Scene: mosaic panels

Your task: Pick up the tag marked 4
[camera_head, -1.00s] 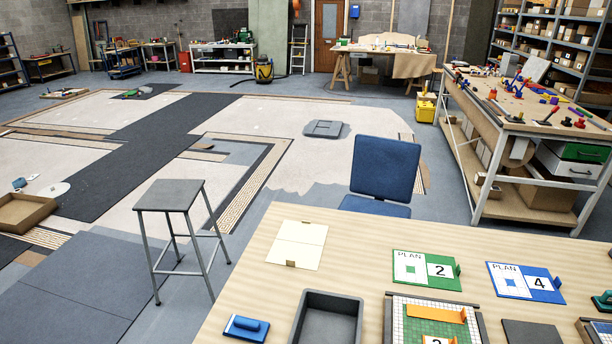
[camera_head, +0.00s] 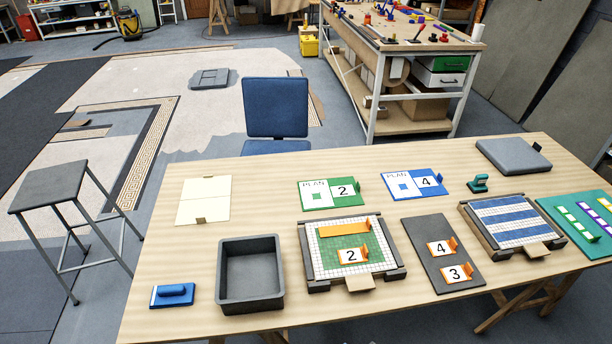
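An orange-edged tag marked 4 (camera_head: 438,248) lies on a dark grey board (camera_head: 418,226) on the table, with an orange upright grip at its right end. A like tag marked 3 (camera_head: 457,274) lies just in front of it on the same board. A tag marked 2 (camera_head: 351,256) lies on a gridded panel (camera_head: 325,262) to the left. A blue plan card with a 4 (camera_head: 413,184) and a green plan card with a 2 (camera_head: 330,193) lie further back. Neither of my grippers shows in the head view.
A grey open tray (camera_head: 250,305), a blue-handled block (camera_head: 173,295) and a pale folder (camera_head: 204,199) are on the left of the table (camera_head: 150,252). A blue-striped panel (camera_head: 463,212) and a teal board (camera_head: 557,220) are on the right. A blue chair (camera_head: 276,107) stands behind.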

